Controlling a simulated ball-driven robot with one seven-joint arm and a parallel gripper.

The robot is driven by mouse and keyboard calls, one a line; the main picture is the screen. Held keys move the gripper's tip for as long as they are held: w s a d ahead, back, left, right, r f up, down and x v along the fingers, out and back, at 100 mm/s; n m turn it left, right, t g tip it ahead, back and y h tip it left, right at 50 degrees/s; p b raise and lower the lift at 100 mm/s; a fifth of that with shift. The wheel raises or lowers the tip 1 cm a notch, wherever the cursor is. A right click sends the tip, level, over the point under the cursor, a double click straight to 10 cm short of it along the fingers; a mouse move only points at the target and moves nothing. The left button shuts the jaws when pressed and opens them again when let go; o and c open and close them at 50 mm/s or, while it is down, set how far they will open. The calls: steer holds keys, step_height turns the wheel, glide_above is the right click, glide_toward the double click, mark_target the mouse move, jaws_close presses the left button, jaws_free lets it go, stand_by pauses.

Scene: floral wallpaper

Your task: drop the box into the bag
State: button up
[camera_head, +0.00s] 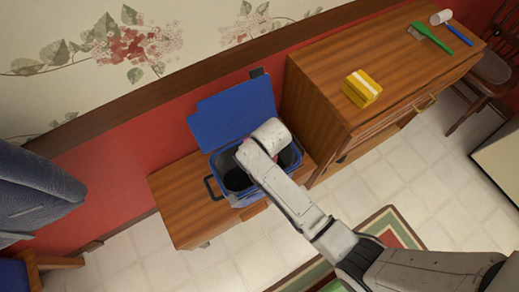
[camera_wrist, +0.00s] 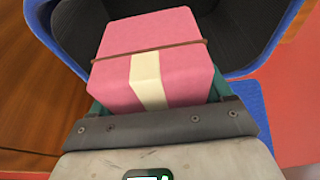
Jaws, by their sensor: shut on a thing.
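The pink box (camera_wrist: 185,72) with a cream band and a thin brown strap shows in the wrist view, between the fingers of my gripper (camera_wrist: 162,92). My gripper is shut on it. The box is over the dark opening of the blue bag (camera_wrist: 262,72). In the head view the bag (camera_head: 238,196) stands with its blue lid (camera_head: 232,112) raised toward the wall. My arm and hand cover part of the opening, and the box is mostly hidden there. I cannot tell how deep the box is in the opening.
The bag stands on a low wooden bench (camera_head: 180,190). A taller wooden cabinet (camera_head: 315,75) is close on its right, with a yellow box (camera_head: 361,89), a green brush (camera_head: 433,38) and a blue-handled mallet (camera_head: 457,33) on top. A blue-grey cloth-like shape (camera_head: 35,190) is at left.

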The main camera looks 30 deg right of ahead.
step_height(320, 180, down, 5)
steer(key=b, duration=0.4)
steer(key=shift+r, duration=0.1)
steer(key=o, duration=1.1)
steer(key=shift+o, duration=0.2)
steer(key=shift+r, duration=0.1)
steer(key=p+v, duration=0.1)
steer(key=v, duration=0.9)
steer(key=shift+s+r, duration=0.15)
steer(key=shift+r, duration=0.15)
steer(key=s+d+g, duration=0.1)
steer(key=s+d, duration=0.3)
steer(key=s, duration=0.6)
steer(key=s+d+r+g, duration=0.1)
steer(key=s+d, duration=0.3)
steer(key=s, duration=0.6)
steer(key=shift+s+r, duration=0.2)
steer(key=shift+s, duration=0.05)
